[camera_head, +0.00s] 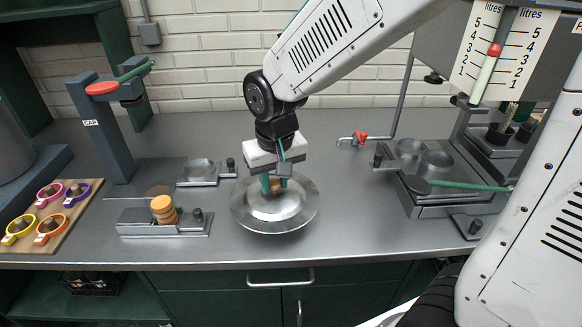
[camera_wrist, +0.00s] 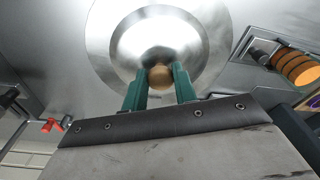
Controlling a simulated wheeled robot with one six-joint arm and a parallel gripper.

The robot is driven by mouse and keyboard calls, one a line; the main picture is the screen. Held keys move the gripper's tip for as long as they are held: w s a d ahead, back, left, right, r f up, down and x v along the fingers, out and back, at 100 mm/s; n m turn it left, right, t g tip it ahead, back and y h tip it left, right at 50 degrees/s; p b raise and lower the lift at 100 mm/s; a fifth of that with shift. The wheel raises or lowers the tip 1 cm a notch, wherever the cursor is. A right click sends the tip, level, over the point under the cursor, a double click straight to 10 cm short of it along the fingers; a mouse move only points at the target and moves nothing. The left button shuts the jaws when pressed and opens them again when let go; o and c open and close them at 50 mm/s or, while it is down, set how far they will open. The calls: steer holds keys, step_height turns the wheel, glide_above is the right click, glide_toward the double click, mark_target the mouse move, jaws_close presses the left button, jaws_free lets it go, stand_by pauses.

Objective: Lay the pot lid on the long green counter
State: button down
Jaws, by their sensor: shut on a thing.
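The pot lid (camera_head: 258,214) is a round, shiny metal disc with a wide rim and a small tan knob. In the wrist view the lid (camera_wrist: 113,62) fills the upper middle, with its knob (camera_wrist: 161,77) between the green fingers. My gripper (camera_head: 275,184) points down over the lid and is shut on the knob; it also shows in the wrist view (camera_wrist: 160,84). The long counter (camera_head: 340,208) has a grey metal top and dark green fronts. The lid appears level over its middle; I cannot tell whether it touches the top.
Left of the lid stand a metal holder with orange discs (camera_head: 163,209) and a small weighing tray (camera_head: 200,171). A wooden board with coloured cups (camera_head: 49,222) lies far left. A metal fixture with a green lever (camera_head: 465,186) stands right. The counter between lid and fixture is clear.

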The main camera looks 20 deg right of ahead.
steer(key=shift+w+d+f, duration=0.8)
steer(key=shift+w+d, duration=0.65)
steer(key=shift+w, duration=0.3)
steer(key=shift+w+d+f, duration=0.8)
steer(key=shift+w+d, duration=0.7)
steer(key=shift+w, duration=0.3)
steer(key=shift+w+d+f, duration=0.8)
steer(key=shift+w+d, duration=0.65)
steer(key=shift+w, duration=0.3)
steer(key=shift+f, duration=0.1)
steer(key=c, duration=1.1)
jaws_free()
step_height(320, 180, up, 12)
steer(key=s, duration=0.2)
steer(key=s+d+r, duration=0.1)
steer(key=s, duration=1.3)
steer(key=s+d+r, duration=0.2)
steer(key=s, duration=1.2)
steer(key=shift+r+m, duration=0.15)
steer(key=shift+m, duration=0.25)
